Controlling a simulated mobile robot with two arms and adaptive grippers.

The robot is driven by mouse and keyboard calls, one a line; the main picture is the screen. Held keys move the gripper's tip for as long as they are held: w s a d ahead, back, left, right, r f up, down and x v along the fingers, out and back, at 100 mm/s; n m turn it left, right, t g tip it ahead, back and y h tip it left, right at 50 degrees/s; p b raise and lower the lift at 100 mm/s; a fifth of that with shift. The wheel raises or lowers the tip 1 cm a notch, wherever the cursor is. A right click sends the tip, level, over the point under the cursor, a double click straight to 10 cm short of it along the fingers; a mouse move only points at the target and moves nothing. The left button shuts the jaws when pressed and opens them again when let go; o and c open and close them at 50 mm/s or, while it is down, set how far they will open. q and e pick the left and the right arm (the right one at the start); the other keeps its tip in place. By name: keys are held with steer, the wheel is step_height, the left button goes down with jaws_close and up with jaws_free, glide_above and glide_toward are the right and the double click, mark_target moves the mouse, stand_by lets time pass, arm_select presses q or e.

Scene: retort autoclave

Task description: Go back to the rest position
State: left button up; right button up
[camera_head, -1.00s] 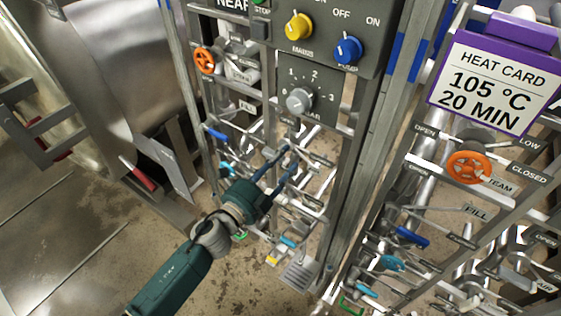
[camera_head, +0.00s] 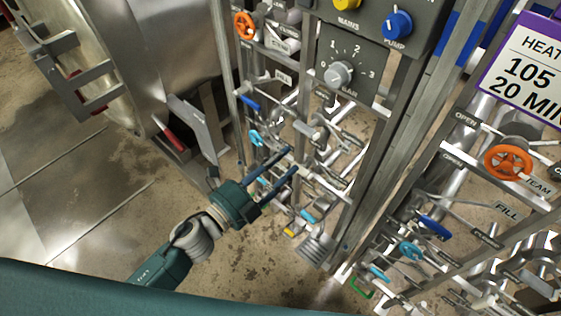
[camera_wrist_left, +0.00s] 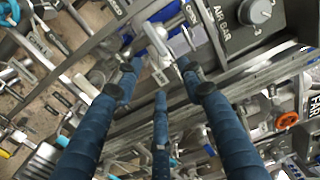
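My left gripper (camera_head: 289,163) reaches in from the lower left in the head view, in front of the valve rack. Its dark blue fingers also show in the left wrist view (camera_wrist_left: 160,75); they are spread apart, with nothing held between them. Pipes and levers lie behind the fingers; I cannot tell how close they are. My right gripper is not in view.
The control panel carries a grey knob (camera_head: 338,74) and a blue knob (camera_head: 397,25). Orange handwheels (camera_head: 508,162) and small levers crowd the rack. The purple-edged heat card (camera_head: 529,70) hangs at right. A steel vessel (camera_head: 160,45) stands at left. Floor shows at lower left.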

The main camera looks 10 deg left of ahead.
arm_select(q)
steer(key=shift+f, duration=0.1)
stand_by(0.3)
steer(key=s+a+f+n+g+y, duration=0.1)
steer(key=s+a+f+n+y, duration=0.25)
steer(key=f, duration=0.75)
steer(key=s+a+f+n+g+y, duration=0.1)
steer(key=a+f+n+g+y, duration=0.1)
steer(key=a+f+n, duration=0.6)
steer(key=s+a+f+n+g+y, duration=0.1)
steer(key=s+a+f+y, duration=0.15)
steer(key=f, duration=1.05)
steer(key=s+a+f+n+g+y, duration=0.1)
steer(key=s+a+f+n+g, duration=0.1)
steer(key=s+f, duration=0.45)
steer(key=s+a+f+n+g+y, duration=0.1)
steer(key=s+a+f+n+g, duration=0.15)
steer(key=s+f, duration=0.4)
steer(key=s+f+n+g, duration=0.2)
steer(key=s+f+n, duration=0.1)
steer(key=s, duration=0.8)
steer(key=s+f+n+g, duration=0.3)
steer(key=s+f, duration=0.3)
steer(key=s, duration=0.5)
steer(key=shift+s+d+f+y, duration=0.15)
steer(key=shift+y, duration=0.15)
